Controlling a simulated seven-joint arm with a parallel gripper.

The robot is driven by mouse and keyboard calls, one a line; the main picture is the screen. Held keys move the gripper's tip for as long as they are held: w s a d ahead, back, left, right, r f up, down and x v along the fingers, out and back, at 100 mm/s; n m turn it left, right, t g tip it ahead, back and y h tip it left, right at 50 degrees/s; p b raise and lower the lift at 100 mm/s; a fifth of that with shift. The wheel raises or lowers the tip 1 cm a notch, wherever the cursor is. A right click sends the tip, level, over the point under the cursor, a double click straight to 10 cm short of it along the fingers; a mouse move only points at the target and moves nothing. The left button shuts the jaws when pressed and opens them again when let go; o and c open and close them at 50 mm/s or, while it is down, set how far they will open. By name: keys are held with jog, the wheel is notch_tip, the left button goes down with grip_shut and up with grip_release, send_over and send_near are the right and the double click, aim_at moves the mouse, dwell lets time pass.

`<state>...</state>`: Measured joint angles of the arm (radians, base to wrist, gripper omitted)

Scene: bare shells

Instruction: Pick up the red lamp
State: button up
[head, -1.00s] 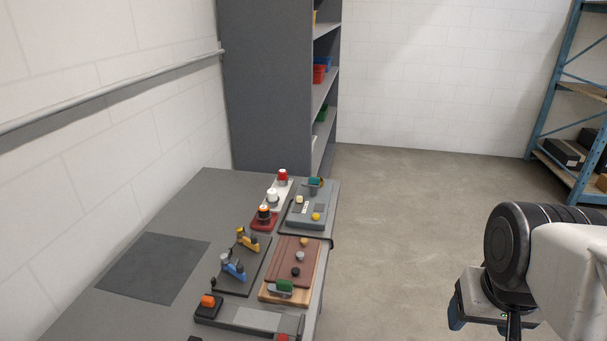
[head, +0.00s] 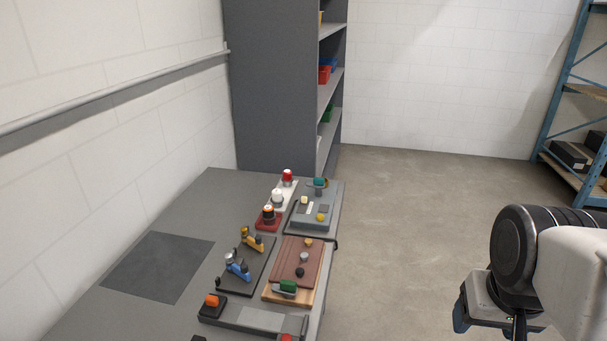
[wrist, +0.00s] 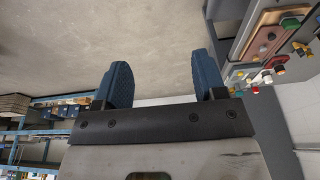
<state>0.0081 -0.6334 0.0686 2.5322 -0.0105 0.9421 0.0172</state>
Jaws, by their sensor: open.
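The red lamp (head: 287,176) stands upright at the far end of a row of lamps on the grey table, with a red top on a pale base. In the head view my arm is at the lower right, off the table and well away from the lamp.
The grey table (head: 190,200) also holds a grey control panel (head: 313,209), a brown board (head: 296,262), blue and yellow clamp-like parts, and an orange button (head: 212,300). A dark shelf unit (head: 275,90) stands behind it. Open floor (head: 410,220) lies to the right.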

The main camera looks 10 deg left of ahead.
jog(key=shift+o, duration=0.2)
jog(key=shift+o, duration=1.4)
jog(key=w+a+r+m+g+y, duration=0.1)
jog(key=w+a+r+m+y, duration=0.15)
jog(key=w+a, duration=0.75)
jog(key=w+a+r+m+g+y, duration=0.1)
jog(key=w+m+y, duration=0.15)
jog(key=w, duration=1.55)
jog(key=w+a+r+m+g+y, duration=0.1)
jog(key=w+a+m+y, duration=0.15)
jog(key=w+a, duration=0.75)
jog(key=w+a+f+m+y, duration=0.2)
jog(key=w+a+f, duration=0.3)
jog(key=w, duration=0.7)
jog(key=w+a+f+m+g+y, duration=0.1)
jog(key=w+a+f+m+y, duration=0.1)
jog(key=w+a+f, duration=0.4)
jog(key=w+a+f+m+y, duration=0.2)
jog(key=w+a+f+m, duration=0.2)
jog(key=w+f, duration=0.8)
jog(key=shift+w+a+m+g, duration=0.1)
jog(key=shift+w+a, duration=0.15)
jog(key=shift+w, duration=1.1)
jog(key=shift+w+a+m+g, duration=0.1)
jog(key=shift+w+a, duration=0.2)
jog(key=shift+w, duration=1)
jog(key=shift+w+a+m+g, duration=0.1)
jog(key=shift+w+a, duration=0.15)
jog(key=shift+w, duration=1.1)
jog(key=shift+w+a+f, duration=0.15)
